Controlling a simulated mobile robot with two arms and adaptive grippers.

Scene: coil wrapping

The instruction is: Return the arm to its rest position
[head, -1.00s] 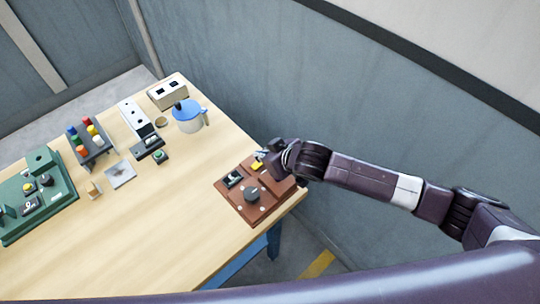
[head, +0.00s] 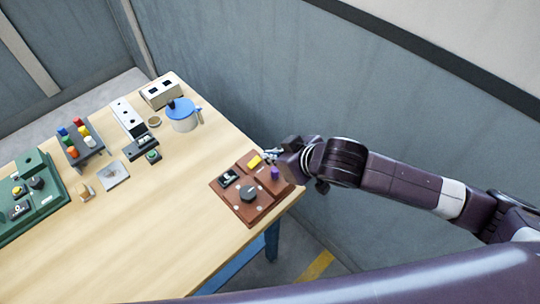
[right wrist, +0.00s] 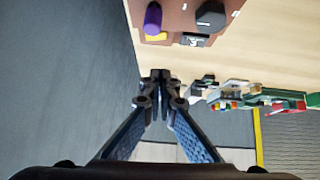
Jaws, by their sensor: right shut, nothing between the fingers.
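My right gripper (head: 270,154) is at the right edge of the table, just above and beside the far right corner of the brown control box. In the right wrist view its two fingers (right wrist: 160,78) are together, with nothing between them. The brown box (head: 262,210) carries a dark round knob (head: 248,193), a purple knob (head: 275,174), a yellow part (head: 254,161) and a dark switch (head: 229,177). The box also shows upside down at the top of the right wrist view (right wrist: 178,18). My left gripper is not in view.
The wooden table (head: 150,230) has free room in its middle and front. A grey wall (head: 330,110) is close behind the right arm.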

